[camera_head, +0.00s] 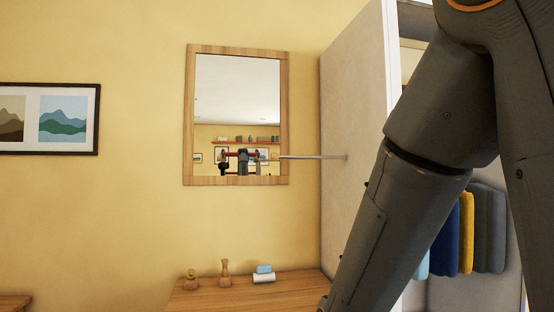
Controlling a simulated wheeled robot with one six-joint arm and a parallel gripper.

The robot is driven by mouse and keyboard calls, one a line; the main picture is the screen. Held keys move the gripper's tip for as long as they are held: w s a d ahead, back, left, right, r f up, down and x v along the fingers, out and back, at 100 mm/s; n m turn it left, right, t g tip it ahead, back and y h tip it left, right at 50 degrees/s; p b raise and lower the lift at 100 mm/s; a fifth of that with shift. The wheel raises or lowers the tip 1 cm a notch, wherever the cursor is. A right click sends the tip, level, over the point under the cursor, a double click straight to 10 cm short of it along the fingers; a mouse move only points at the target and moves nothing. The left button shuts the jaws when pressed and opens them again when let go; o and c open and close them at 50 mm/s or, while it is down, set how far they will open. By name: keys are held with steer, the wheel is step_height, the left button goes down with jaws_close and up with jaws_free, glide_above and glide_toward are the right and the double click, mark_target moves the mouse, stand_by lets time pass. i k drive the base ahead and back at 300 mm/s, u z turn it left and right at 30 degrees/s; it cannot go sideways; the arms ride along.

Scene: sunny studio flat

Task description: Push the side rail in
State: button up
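The side rail (312,157) is a thin, pale metal rod. It sticks out to the left from the grey side panel (352,110) of the wardrobe, and its free end overlaps the right side of the mirror frame in the picture. My arm crosses the right half of the view and runs down past the bottom edge. My gripper is outside the picture, so its place relative to the rail does not show.
A wood-framed mirror (237,182) and a framed picture (70,88) hang on the yellow wall. A wooden top (205,296) below holds two wooden pieces and a blue-and-white item (264,274). Clothes (487,230) hang in the wardrobe behind my arm.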

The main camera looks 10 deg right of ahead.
mark_target(275, 157)
steer(key=u, duration=0.55)
steer(key=i, duration=1.7)
steer(key=z, duration=0.6)
